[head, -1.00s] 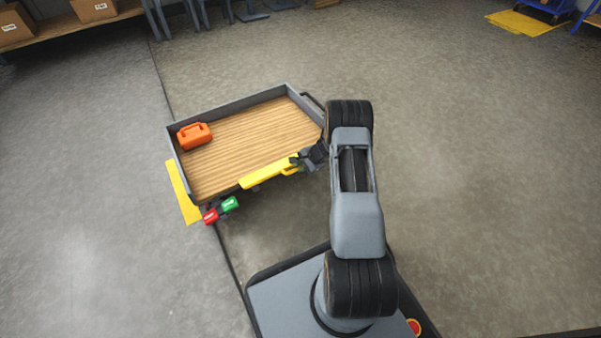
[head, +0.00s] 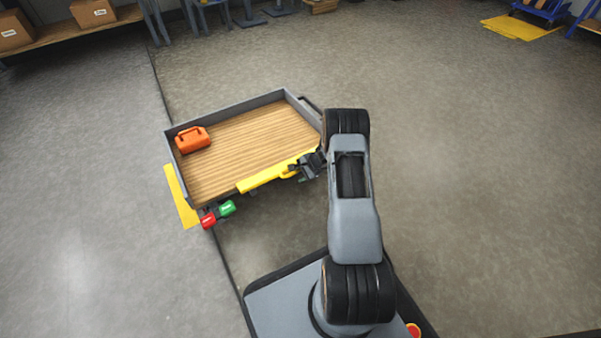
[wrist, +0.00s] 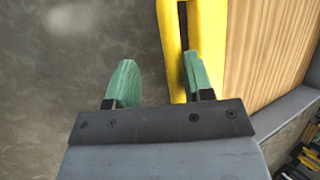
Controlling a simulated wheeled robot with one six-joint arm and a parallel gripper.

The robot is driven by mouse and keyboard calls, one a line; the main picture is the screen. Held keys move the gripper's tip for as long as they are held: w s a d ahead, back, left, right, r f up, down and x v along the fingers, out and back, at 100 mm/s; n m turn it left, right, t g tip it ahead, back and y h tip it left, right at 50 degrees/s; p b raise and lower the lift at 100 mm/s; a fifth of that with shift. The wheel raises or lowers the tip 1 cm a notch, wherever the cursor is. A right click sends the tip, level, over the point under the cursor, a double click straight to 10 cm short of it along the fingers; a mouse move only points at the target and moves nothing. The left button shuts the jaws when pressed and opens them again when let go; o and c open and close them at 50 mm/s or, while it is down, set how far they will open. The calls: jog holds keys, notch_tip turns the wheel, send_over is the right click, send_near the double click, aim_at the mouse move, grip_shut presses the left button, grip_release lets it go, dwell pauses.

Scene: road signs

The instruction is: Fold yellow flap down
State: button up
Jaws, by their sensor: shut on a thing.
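The yellow flap (head: 262,179) runs along the near edge of the wood-floored grey cart (head: 245,102) in the head view. In the wrist view, the flap (wrist: 208,35) shows a narrow slot with a yellow bar beside it. My gripper (head: 297,168) is at the flap's right end. In the wrist view, the green fingers of my gripper (wrist: 158,62) straddle that bar, the right finger in the slot and the left one outside over the floor. My gripper is shut on the flap. In the head view the fingertips are mostly hidden.
An orange case (head: 192,139) sits at the cart's far left corner. Open floor (head: 480,180) lies to the right.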

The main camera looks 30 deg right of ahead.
jog(key=shift+s+a, duration=0.1)
jog(key=shift+s, duration=0.05)
jog(key=p+v, duration=0.6)
jog(key=v, duration=0.8)
jog(key=shift+f, duration=0.1)
jog(key=s+a+r+n+g+p, duration=0.1)
jog(key=a+r+n+p, duration=0.4)
jog(key=r, duration=0.7)
jog(key=s+a+r+h+p, duration=0.1)
jog(key=a+r+p, duration=0.35)
jog(key=r, duration=0.75)
jog(key=s+a+r+n+g+p, duration=0.1)
jog(key=a+r+n+p, duration=0.2)
jog(key=r+p, duration=0.75)
jog(key=s+a+r+n+h+p, duration=0.1)
jog(key=s+r+p, duration=0.4)
jog(key=r, duration=0.6)
jog(key=s+a+r+n+h+p, duration=0.1)
jog(key=s+a+r+n+p, duration=0.3)
jog(key=r, duration=0.6)
jog(key=s+a+r+n+t+h+p, duration=0.1)
jog(key=s+a+r+n+h+p, duration=0.1)
jog(key=s+r+p, duration=0.5)
notch_tip(320, 180, up, 5)
jog(key=shift+s+a+f+n+p, duration=0.15)
jog(key=shift+s+a+n+p, duration=0.25)
jog(key=shift+s, duration=0.55)
